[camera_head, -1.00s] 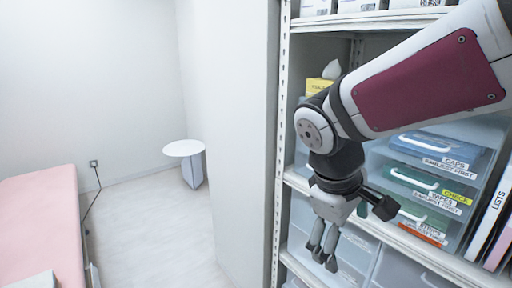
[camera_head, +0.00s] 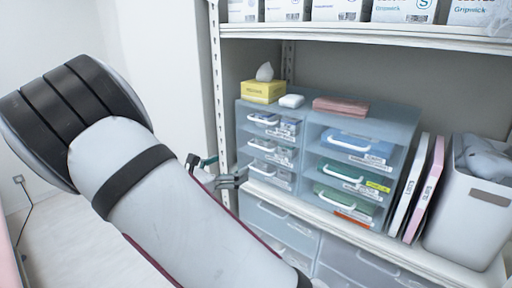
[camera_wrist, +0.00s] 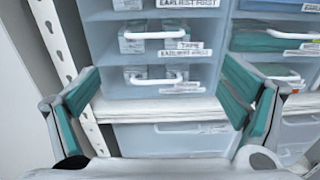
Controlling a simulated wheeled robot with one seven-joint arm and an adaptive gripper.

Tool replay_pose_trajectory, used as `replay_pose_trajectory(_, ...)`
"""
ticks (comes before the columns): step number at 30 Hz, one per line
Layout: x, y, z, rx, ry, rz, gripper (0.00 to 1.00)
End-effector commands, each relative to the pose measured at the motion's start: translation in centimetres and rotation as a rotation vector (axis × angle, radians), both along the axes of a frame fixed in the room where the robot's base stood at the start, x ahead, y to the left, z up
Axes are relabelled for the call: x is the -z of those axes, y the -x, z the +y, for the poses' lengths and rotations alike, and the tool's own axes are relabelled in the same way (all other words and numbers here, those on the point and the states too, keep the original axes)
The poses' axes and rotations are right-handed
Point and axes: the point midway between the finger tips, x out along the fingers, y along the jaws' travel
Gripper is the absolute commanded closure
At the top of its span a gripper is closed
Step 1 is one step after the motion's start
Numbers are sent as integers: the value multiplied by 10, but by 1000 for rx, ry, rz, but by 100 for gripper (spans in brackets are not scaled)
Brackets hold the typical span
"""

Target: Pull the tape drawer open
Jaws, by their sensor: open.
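The tape drawer (camera_wrist: 150,48) is a translucent blue drawer with a white bar handle and a label reading TAPE. It looks shut. In the head view it appears as the middle drawer (camera_head: 270,156) of the left column in the blue drawer unit. My gripper (camera_wrist: 163,88) is open and empty, its teal-padded fingers spread wide to either side of the left column. In the wrist view the tape handle lies above the middle of the gap between them. In the head view my gripper (camera_head: 226,171) is at the unit's left side, partly hidden behind my arm.
Another handled drawer (camera_wrist: 155,80) sits directly below. A shelf edge (camera_wrist: 160,108) and a larger lower bin (camera_wrist: 170,138) are beneath it. A shelf post (camera_head: 217,100) stands left. Tissues (camera_head: 263,91) sit on top; binders (camera_head: 420,190) and a grey bin (camera_head: 475,225) stand right.

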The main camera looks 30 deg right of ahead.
Motion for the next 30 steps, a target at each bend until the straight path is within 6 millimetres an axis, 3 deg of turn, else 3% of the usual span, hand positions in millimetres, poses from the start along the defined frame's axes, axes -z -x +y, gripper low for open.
replay_pose_trajectory(7, 0, -10, -9, -24, 37, 17, 8)
replay_pose_trajectory(21, 0, -39, -92, -22, 35, 16, 8)
replay_pose_trajectory(30, 0, -51, -122, -24, 34, 17, 8)
